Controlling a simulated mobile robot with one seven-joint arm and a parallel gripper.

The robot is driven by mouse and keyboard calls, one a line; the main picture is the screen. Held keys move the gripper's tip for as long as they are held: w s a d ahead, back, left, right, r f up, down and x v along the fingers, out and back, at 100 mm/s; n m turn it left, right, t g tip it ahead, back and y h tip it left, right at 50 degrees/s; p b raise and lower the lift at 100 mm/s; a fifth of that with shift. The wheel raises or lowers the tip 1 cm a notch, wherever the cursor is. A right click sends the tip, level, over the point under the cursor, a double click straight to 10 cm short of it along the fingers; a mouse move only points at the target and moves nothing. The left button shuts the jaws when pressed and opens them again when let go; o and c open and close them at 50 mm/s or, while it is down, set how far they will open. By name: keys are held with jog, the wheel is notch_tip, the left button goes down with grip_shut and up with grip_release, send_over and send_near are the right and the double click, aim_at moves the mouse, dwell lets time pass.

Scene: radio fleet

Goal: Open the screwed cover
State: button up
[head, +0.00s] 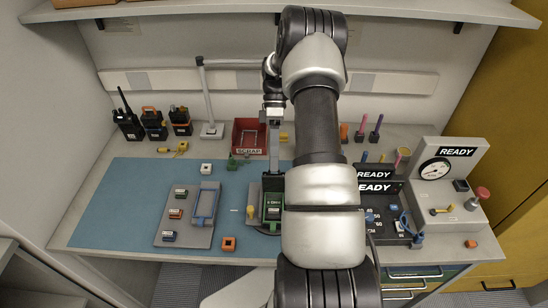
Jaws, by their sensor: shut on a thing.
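A green unit with a pale label (273,207) sits in a dark holder on the blue mat, right of centre. My arm covers its right side. My gripper (272,183) points down at the unit's back edge. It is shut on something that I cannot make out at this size. I cannot tell the screwed cover or its screws apart from the rest of the green unit. A small yellow piece (250,211) stands at the unit's left edge.
A grey tray (186,237) with small labelled blocks and a blue frame lies left. A red SCRAP bin (250,139) stands behind. Radios (128,125) stand back left. A gauge stand (435,169) and dark READY panels (374,188) fill the right. The mat's left part is clear.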

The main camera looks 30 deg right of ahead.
jog(key=v, duration=1.2)
jog(key=shift+d, duration=0.1)
